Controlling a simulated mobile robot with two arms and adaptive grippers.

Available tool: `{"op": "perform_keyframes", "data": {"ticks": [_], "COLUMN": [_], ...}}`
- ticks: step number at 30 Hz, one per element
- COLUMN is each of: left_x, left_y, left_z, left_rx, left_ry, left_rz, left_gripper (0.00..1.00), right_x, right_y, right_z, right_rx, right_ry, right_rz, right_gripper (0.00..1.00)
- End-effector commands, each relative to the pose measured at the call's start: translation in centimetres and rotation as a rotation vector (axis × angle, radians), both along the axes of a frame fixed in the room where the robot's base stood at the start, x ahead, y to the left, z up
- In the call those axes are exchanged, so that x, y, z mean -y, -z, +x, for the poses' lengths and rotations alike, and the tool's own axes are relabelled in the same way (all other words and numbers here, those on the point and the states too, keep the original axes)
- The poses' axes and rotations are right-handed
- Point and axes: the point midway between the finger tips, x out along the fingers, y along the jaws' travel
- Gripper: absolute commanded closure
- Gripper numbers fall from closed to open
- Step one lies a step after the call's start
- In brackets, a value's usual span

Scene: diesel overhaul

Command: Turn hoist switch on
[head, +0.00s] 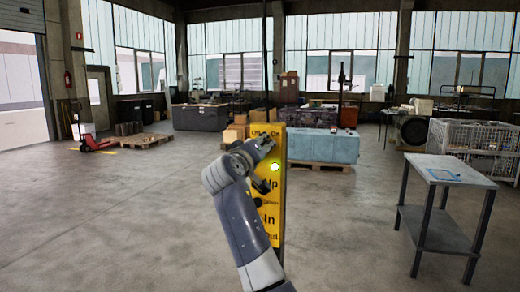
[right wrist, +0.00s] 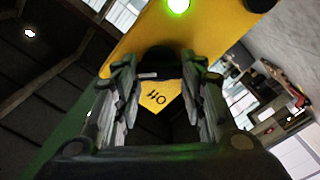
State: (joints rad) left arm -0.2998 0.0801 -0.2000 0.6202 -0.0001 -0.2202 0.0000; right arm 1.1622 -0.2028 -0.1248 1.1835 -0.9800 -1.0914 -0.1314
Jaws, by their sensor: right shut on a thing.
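The hoist control panel (head: 268,218) is a tall yellow plate in the middle of the head view, with labels for Off, On, Up, Down, In and Out. A green lamp (head: 275,167) glows on it; the lamp also shows at the top of the right wrist view (right wrist: 178,6). My right gripper (head: 268,144) is at the panel's upper part, just below the Off and On labels. In the right wrist view its fingers (right wrist: 160,78) are shut around the dark hoist switch (right wrist: 160,60), with the Off label between them. The gripper hides the switch in the head view.
A grey metal table (head: 450,172) stands at the right, with a wire crate (head: 478,140) behind it. A blue block (head: 325,146) on a pallet is behind the panel. A red pallet jack (head: 92,143) is at the far left. The floor at left is clear.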

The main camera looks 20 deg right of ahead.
Motion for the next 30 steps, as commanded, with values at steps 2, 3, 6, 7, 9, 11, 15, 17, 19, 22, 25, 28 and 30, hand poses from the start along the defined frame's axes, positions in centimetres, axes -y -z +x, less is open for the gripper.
{"op": "perform_keyframes", "data": {"ticks": [2, 3, 6, 7, 9, 11, 15, 17, 19, 22, 25, 28, 30], "left_x": [0.0, 0.0, 0.0, 0.0, 0.0, 0.0, 0.0, 0.0, 0.0, 0.0, 0.0, 0.0, 0.0], "left_y": [0.0, 0.0, 0.0, 0.0, 0.0, 0.0, 0.0, 0.0, 0.0, 0.0, 0.0, 0.0, 0.0], "left_z": [0.0, 0.0, 0.0, 0.0, 0.0, 0.0, -0.2, -0.2, -0.2, -0.1, -0.1, -0.1, 0.0], "left_rx": [0.0, 0.0, 0.0, 0.0, 0.0, 0.0, -0.003, -0.002, -0.002, -0.001, -0.001, -0.001, -0.001], "left_ry": [0.0, 0.0, -0.001, -0.001, -0.001, -0.001, -0.001, -0.001, -0.001, -0.001, 0.0, 0.0, 0.0], "left_rz": [0.0, 0.0, 0.0, 0.0, 0.0, 0.0, 0.001, 0.0, 0.0, 0.0, 0.0, 0.0, 0.0], "left_gripper": [0.6, 0.6, 0.6, 0.6, 0.6, 0.6, 0.6, 0.6, 0.6, 0.6, 0.6, 0.6, 0.6], "right_x": [0.0, 0.0, 0.0, 0.0, 0.0, 0.0, 0.0, -0.2, -0.6, -1.3, -2.4, -3.4, -4.2], "right_y": [0.2, 0.2, 0.2, 0.1, 0.1, 0.1, 0.1, 0.1, 0.1, 0.1, 0.1, 0.2, 0.2], "right_z": [0.0, 0.0, 0.0, 0.0, 0.0, 0.0, -0.1, -0.3, -0.7, -1.8, -3.2, -4.9, -6.1], "right_rx": [-0.003, -0.003, -0.003, -0.003, -0.002, -0.002, -0.002, -0.002, -0.002, -0.001, 0.001, -0.001, -0.001], "right_ry": [0.001, 0.001, 0.001, 0.001, 0.001, 0.001, 0.0, 0.0, -0.001, -0.002, -0.004, -0.002, -0.003], "right_rz": [0.001, 0.001, 0.001, 0.001, 0.0, 0.0, 0.0, 0.0, 0.0, 0.0, 0.002, 0.003, 0.001], "right_gripper": [0.6, 0.51, 0.42, 0.42, 0.42, 0.42, 0.42, 0.42, 0.42, 0.42, 0.42, 0.42, 0.42]}}
